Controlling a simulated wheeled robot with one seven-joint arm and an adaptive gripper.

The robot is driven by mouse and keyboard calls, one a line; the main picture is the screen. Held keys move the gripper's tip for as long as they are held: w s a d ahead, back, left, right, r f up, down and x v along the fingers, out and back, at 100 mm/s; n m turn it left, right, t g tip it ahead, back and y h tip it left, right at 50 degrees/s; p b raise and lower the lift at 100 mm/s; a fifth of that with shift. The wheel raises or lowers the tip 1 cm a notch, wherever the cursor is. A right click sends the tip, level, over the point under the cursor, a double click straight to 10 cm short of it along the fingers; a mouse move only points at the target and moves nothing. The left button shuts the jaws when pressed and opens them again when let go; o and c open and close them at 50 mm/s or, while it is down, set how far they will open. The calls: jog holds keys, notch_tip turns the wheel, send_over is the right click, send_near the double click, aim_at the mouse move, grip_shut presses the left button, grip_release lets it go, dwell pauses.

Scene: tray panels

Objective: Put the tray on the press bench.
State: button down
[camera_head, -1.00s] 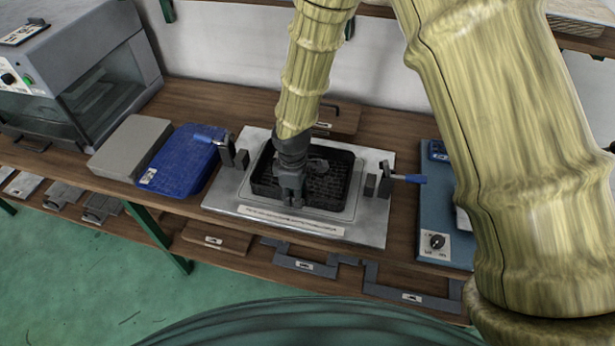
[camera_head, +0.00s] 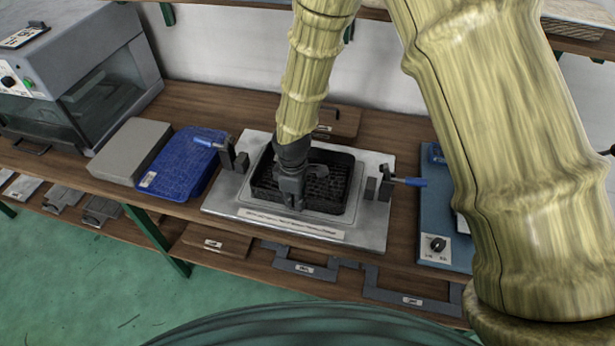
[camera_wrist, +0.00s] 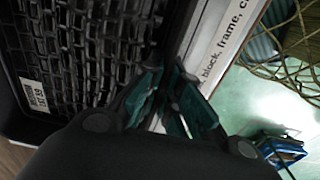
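A black tray (camera_head: 337,205) with a grid-like inside sits flat in the recess of a pale metal plate (camera_head: 372,228) on the wooden bench (camera_head: 390,120). My gripper (camera_head: 297,204) points down at the tray's near wall, left of its middle. In the wrist view, the tray (camera_wrist: 90,60) fills the left side, with a white label on it. The fingers (camera_wrist: 167,80) come close together about the tray's wall and look shut on it; the contact is partly hidden. Which surface is the press bench is not marked in view.
Clamps with blue handles stand left (camera_head: 228,155) and right (camera_head: 387,183) of the tray. A blue slab (camera_head: 185,165), a grey block (camera_head: 130,150) and a grey machine (camera_head: 80,75) stand to the left. A blue control panel (camera_head: 437,215) is right. Flat frames (camera_head: 305,268) lie on the lower shelf.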

jog(key=shift+r+p, duration=4)
jog(key=shift+r, duration=1.45)
